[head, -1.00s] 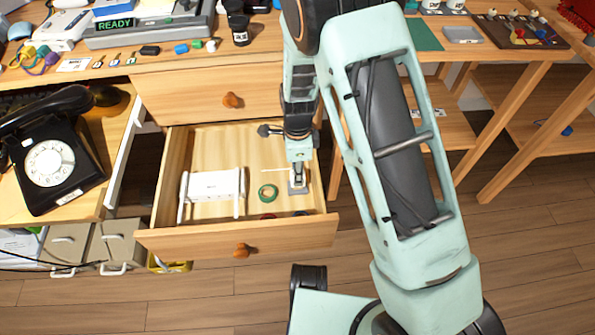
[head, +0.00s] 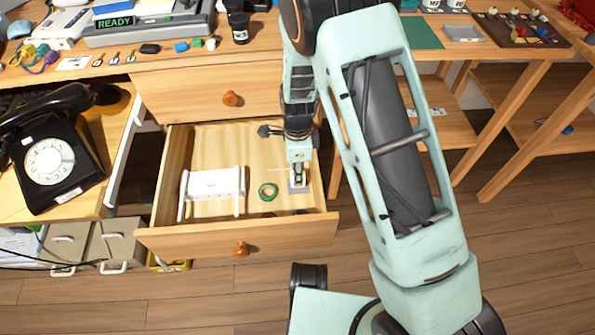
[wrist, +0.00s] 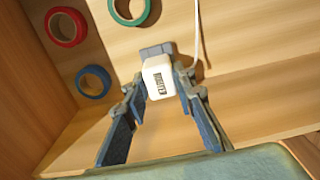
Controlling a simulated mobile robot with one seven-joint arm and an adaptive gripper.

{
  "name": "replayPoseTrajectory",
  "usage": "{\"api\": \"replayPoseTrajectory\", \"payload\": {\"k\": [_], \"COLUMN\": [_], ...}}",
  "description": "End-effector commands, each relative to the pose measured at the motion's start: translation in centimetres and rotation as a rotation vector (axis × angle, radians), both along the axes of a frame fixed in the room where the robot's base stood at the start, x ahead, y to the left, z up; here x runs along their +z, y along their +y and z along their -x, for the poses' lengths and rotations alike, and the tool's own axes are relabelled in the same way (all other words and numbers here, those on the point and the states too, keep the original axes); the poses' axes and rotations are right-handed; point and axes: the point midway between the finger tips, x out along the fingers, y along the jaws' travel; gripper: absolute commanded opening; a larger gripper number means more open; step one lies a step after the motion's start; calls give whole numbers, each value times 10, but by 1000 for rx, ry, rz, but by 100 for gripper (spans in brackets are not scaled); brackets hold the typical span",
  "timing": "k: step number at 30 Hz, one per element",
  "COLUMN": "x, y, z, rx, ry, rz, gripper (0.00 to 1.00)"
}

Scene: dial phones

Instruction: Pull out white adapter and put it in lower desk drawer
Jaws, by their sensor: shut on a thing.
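The lower desk drawer (head: 215,240) is pulled out, with its wooden floor in view. My gripper (head: 298,185) is inside its right part, pointing down. In the wrist view my gripper (wrist: 162,82) is shut on the white adapter (wrist: 158,78), a small white block with dark print, with one finger on each side. A thin white cord (wrist: 197,30) shows near it; I cannot tell whether it joins the adapter. The adapter is very close to the drawer floor, but I cannot tell whether it touches. In the head view the gripper mostly hides it.
A white router (head: 212,184) lies in the drawer's left half. A green tape roll (head: 268,191) lies left of my gripper. Red (wrist: 66,27) and blue (wrist: 93,82) rolls lie near the drawer wall. A black dial phone (head: 50,160) stands at left.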

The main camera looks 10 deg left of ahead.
Motion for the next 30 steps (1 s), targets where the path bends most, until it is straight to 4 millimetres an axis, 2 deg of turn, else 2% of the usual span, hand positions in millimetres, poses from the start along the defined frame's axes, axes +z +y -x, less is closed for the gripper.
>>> {"api": "replayPoseTrajectory", "payload": {"k": [23, 24, 28, 30], "x": [-11, -11, -11, -11], "y": [0, 0, 0, 0], "z": [0, 0, 0, 0], "rx": [0, 0, 0, 0], "ry": [-1, -1, 0, 0], "rz": [0, 0, 0, 0], "gripper": [11, 29, 43, 45]}}
